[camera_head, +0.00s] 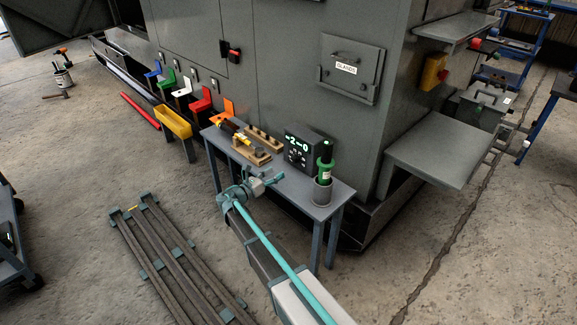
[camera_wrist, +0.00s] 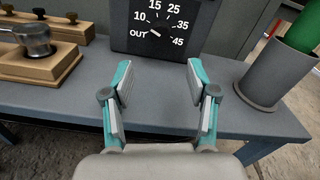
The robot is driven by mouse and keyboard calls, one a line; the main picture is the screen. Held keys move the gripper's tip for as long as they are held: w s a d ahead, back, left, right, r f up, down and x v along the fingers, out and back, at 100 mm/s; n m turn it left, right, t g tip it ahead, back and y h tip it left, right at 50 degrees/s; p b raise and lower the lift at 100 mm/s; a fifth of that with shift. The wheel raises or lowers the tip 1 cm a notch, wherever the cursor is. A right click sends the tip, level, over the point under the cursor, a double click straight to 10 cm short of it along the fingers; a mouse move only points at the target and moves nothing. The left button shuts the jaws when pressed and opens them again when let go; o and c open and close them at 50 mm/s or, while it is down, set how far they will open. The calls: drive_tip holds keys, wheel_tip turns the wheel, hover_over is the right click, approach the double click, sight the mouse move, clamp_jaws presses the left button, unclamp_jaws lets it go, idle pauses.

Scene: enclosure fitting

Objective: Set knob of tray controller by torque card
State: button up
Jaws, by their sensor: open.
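The tray controller (camera_head: 302,150) is a dark box with a lit display on the small grey table, in front of the large enclosure. In the wrist view, its lower face (camera_wrist: 185,42) carries a dial marked OUT, 10, 15, 25, 35 and 45. The small knob (camera_wrist: 155,33) sits at the dial's centre; its exact setting is hard to read. My gripper (camera_wrist: 160,75) is open and empty, in front of the controller, with the dial beyond its fingers. It also shows in the head view (camera_head: 266,183). I cannot make out a torque card.
A grey cup (camera_head: 322,190) with a green-and-black tool stands right of the controller. Wooden blocks (camera_head: 252,152) with metal parts sit to its left. The table (camera_wrist: 225,115) is bare between my fingers and the controller. Coloured brackets line the enclosure's left side.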

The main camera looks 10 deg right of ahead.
sight(293, 162)
drive_tip(key=b+x, duration=0.1)
drive_tip(key=x, duration=0.8)
drive_tip(key=shift+w+d, duration=0.15)
drive_tip(key=shift+c, duration=0.2)
clamp_jaws()
